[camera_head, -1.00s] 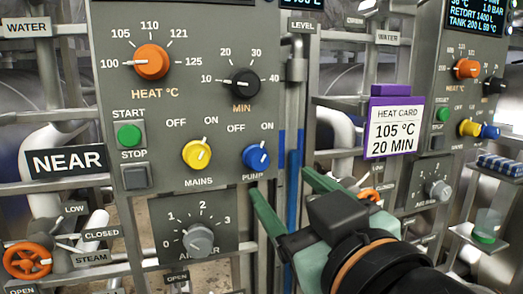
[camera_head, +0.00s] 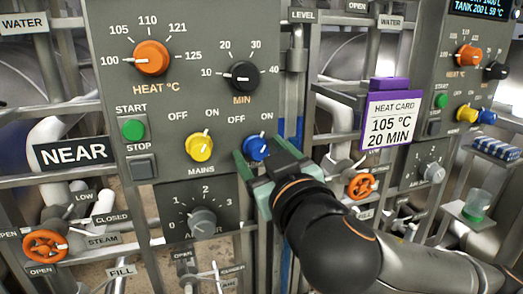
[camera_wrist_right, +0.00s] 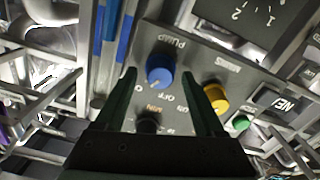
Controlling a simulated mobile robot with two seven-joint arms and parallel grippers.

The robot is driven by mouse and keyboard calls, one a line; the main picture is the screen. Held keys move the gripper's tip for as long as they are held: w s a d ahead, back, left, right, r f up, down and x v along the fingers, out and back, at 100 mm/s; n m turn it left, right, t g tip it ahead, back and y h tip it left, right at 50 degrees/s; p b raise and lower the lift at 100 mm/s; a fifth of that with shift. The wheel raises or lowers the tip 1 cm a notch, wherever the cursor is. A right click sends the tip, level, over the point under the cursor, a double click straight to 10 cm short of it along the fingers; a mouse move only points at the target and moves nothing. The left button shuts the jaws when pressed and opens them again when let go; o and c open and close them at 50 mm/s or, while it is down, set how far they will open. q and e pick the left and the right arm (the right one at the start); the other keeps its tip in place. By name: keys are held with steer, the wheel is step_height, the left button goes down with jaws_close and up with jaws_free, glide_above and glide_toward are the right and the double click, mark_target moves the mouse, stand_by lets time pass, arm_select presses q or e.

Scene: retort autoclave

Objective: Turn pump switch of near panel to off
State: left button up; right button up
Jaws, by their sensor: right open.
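The blue pump switch (camera_head: 256,147) is on the near panel (camera_head: 200,105), right of the yellow mains switch (camera_head: 199,147). Its white pointer tilts up and right, toward the ON label. My right gripper (camera_head: 262,160) is at the panel with its open fingers on either side of the pump switch. In the right wrist view the blue knob (camera_wrist_right: 160,69) sits between the two green fingers (camera_wrist_right: 165,85), with a gap on each side. Whether the fingers touch the panel is not clear. My left gripper is not in view.
The orange heat knob (camera_head: 152,58), black minute knob (camera_head: 241,76) and grey air knob (camera_head: 202,222) are nearby. The heat card (camera_head: 389,120) hangs to the right of the gripper. Pipes and an orange valve wheel (camera_head: 361,186) lie behind my right arm.

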steer(key=shift+c, duration=0.4)
jaws_close()
steer(key=shift+n, duration=0.3)
steer(key=n+p, duration=0.1)
steer(key=n, duration=0.4)
steer(key=shift+n+p, duration=0.3)
steer(key=shift+p, duration=0.05)
steer(key=n+p, duration=0.2)
steer(key=n, duration=0.3)
steer(key=shift+a+f+n, duration=0.1)
steer(key=shift+n, duration=0.2)
stand_by(0.4)
